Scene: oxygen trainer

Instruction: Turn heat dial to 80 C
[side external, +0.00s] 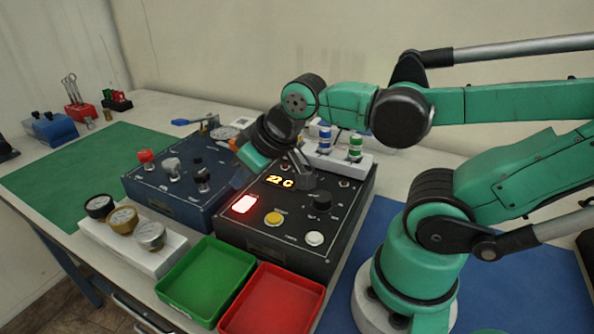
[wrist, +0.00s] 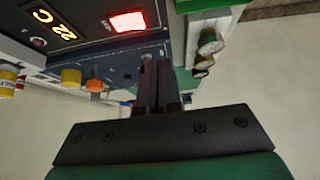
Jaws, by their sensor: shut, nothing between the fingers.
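The dark control box (side external: 290,262) has an orange display reading 22 C (side external: 280,182), which also shows in the wrist view (wrist: 54,22). A black dial (side external: 321,202), likely the heat dial, is on its top face, right of the display. Its pointer setting is too small to read, and I cannot make it out in the wrist view. My gripper (side external: 307,181) is over the box beside the display, up and left of the dial in the picture. In the wrist view my gripper (wrist: 157,63) has its fingers together and empty. I cannot tell whether they touch the panel.
A lit red switch (side external: 243,204), a yellow button (side external: 274,219) and a white button (side external: 314,238) share the panel. A blue box with knobs (side external: 175,190) stands left. Green (side external: 207,280) and red (side external: 272,300) trays lie in front. Colored cylinders (side external: 355,147) stand behind.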

